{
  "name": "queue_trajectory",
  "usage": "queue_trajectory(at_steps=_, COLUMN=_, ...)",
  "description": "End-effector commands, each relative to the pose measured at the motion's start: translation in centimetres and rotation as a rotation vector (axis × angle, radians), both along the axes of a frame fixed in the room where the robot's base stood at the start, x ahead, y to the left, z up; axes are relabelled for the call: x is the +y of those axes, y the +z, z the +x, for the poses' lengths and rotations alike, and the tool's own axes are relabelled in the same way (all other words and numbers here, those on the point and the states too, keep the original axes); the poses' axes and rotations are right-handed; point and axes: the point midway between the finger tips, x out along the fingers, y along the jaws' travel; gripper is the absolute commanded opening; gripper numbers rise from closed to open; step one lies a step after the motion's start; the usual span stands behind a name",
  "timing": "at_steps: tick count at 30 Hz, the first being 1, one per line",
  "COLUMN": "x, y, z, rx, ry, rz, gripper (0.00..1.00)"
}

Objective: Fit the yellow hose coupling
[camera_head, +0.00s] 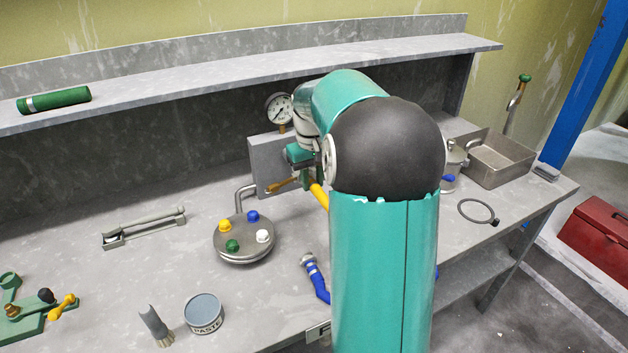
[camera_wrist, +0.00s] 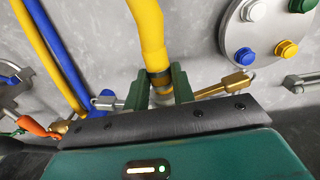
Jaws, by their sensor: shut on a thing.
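My gripper (camera_wrist: 160,88) is shut on the yellow hose coupling (camera_wrist: 159,80), a dark-and-brass end on the yellow hose (camera_wrist: 148,30). The jaws partly hide the coupling. In the head view, my gripper (camera_head: 302,160) is above the bench near the gauge block, largely hidden by my arm, with the yellow hose (camera_head: 319,196) below it. The round metal lid (camera_head: 245,258) carries yellow (camera_head: 225,226), blue, green and white ports. It lies left of and nearer than my gripper. In the wrist view, the yellow port (camera_wrist: 287,48) is at upper right, apart from the coupling.
A pressure gauge (camera_head: 280,108) stands on a grey block (camera_head: 268,152). A blue hose (camera_head: 316,280) lies right of the lid. A paste tin (camera_head: 204,313), a brush (camera_head: 155,325) and a green fixture (camera_head: 30,315) are at front left. A metal tray (camera_head: 500,160) stands at right.

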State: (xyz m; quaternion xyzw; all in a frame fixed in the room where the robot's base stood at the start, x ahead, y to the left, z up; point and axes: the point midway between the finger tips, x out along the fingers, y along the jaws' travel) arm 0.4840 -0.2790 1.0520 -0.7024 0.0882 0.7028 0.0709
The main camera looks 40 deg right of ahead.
Motion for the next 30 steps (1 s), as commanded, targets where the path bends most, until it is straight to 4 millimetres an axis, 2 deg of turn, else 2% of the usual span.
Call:
queue_trajectory(at_steps=18, x=-0.17, y=0.04, z=0.84, rx=-0.001, ry=0.0, rz=-0.001, gripper=0.01)
queue_trajectory(at_steps=19, x=-0.17, y=0.03, z=0.84, rx=-0.001, ry=0.0, rz=0.0, gripper=0.29)
queue_trajectory(at_steps=22, x=-0.16, y=0.03, z=0.84, rx=-0.001, ry=0.0, rz=0.0, gripper=0.48)
queue_trajectory(at_steps=30, x=-0.15, y=0.0, z=0.8, rx=0.0, ry=0.0, rz=0.0, gripper=0.5)
